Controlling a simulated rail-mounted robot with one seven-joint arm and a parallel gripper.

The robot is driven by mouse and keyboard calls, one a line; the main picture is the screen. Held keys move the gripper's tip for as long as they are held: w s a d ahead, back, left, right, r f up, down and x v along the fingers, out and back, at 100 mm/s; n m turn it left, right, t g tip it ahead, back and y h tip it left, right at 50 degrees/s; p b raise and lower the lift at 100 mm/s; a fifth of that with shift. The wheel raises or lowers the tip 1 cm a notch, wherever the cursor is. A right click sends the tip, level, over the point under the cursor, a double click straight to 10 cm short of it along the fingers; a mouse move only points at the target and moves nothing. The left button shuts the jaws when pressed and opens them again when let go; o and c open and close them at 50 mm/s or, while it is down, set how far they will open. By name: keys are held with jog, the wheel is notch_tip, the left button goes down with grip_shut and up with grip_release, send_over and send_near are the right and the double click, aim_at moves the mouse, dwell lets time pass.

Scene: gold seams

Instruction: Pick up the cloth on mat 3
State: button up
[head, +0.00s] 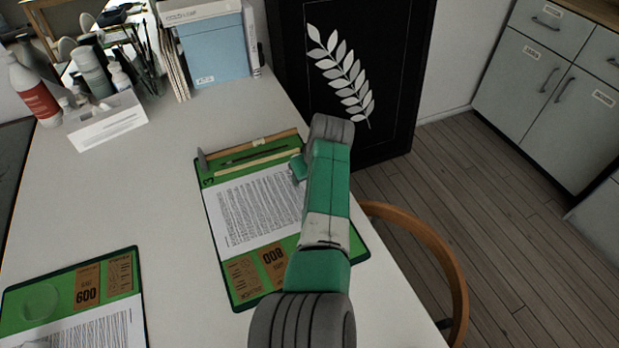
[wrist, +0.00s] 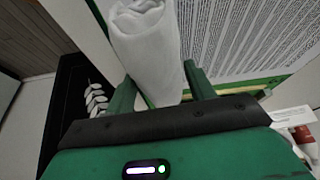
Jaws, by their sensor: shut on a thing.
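A white rolled cloth (wrist: 148,45) stands between the two green fingers of my gripper (wrist: 157,80) in the wrist view. The fingers are shut on it, one on each side. The cloth is hidden behind my arm in the head view. Mat 3 (head: 224,180), green with a printed sheet, lies on the table under and left of my arm. Its right part is covered by my arm. In the wrist view the printed sheet (wrist: 245,35) shows behind the cloth. I cannot tell whether the cloth is clear of the mat.
Another green mat (head: 125,275) lies at the lower left. Bottles (head: 35,88) and a white box (head: 105,120) stand at the back left, a blue box file (head: 212,45) at the back. A wooden chair (head: 440,255) is beside the table's right edge. The table between the mats is clear.

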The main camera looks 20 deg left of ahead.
jog(key=shift+r, duration=0.1)
notch_tip(320, 180, up, 4)
jog(key=p, duration=0.3)
jog(key=s+d+p, duration=0.2)
jog(key=s+p, duration=0.1)
jog(key=s, duration=0.2)
jog(key=s+d+p, duration=0.2)
jog(key=s+p, duration=0.1)
jog(key=s, duration=0.2)
jog(key=s+d+p, duration=0.2)
jog(key=s+p, duration=0.1)
jog(key=s, duration=0.1)
jog(key=shift+s+d+r, duration=0.1)
jog(key=shift+s+r, duration=0.25)
jog(key=shift+s, duration=0.05)
